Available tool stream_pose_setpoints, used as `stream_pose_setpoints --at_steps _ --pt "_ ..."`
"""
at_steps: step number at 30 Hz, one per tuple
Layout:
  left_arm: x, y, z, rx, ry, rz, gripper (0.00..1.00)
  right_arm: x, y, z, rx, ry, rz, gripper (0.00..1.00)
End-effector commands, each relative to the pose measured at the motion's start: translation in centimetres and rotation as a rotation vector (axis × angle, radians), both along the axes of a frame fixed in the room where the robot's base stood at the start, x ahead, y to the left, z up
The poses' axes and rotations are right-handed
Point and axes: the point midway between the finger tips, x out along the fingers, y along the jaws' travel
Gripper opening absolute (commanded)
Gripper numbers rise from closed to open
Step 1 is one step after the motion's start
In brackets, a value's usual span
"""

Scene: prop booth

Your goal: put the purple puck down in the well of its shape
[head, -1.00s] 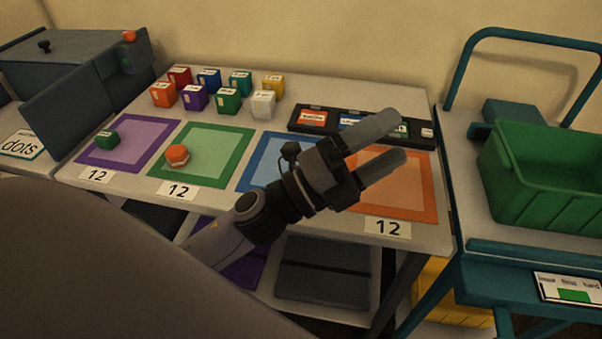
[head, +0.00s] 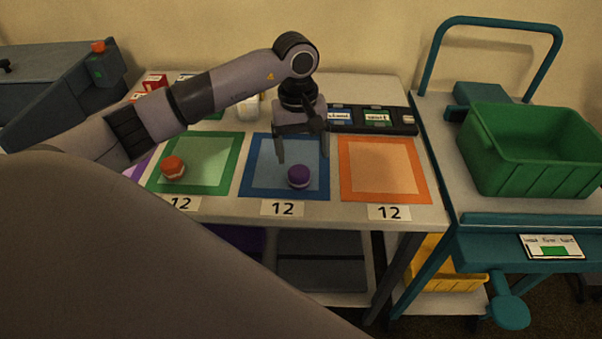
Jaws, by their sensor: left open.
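The purple puck (head: 299,175) has a pale band round its side. It rests on the blue-bordered mat (head: 255,170), right of the mat's middle. My left gripper (head: 301,157) is open and points down above the puck, with one finger to each side as seen here. It holds nothing; whether the fingertips reach down to the puck's height I cannot tell. I cannot make out a well of the puck's shape. My right gripper is not in view.
A red-orange puck (head: 173,168) is on the green-bordered mat (head: 228,165). The orange-bordered mat (head: 385,170) is empty. A black tray (head: 401,128) with cards lies behind. A green crate (head: 535,150) stands on the teal cart at right. My left arm hides the table's back left.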

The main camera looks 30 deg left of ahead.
Motion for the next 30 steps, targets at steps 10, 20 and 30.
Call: stream_pose_setpoints --at_steps 10,20,30 --pt "-0.1 1.7 -1.5 0.069 0.017 -0.023 0.82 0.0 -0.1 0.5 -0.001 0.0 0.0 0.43" --pt "-0.4 0.7 -5.7 0.066 0.018 -0.022 0.82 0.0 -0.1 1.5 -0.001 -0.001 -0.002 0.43" --pt "-0.3 0.8 -6.5 0.067 0.013 -0.022 0.82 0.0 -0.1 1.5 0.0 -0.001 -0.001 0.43"
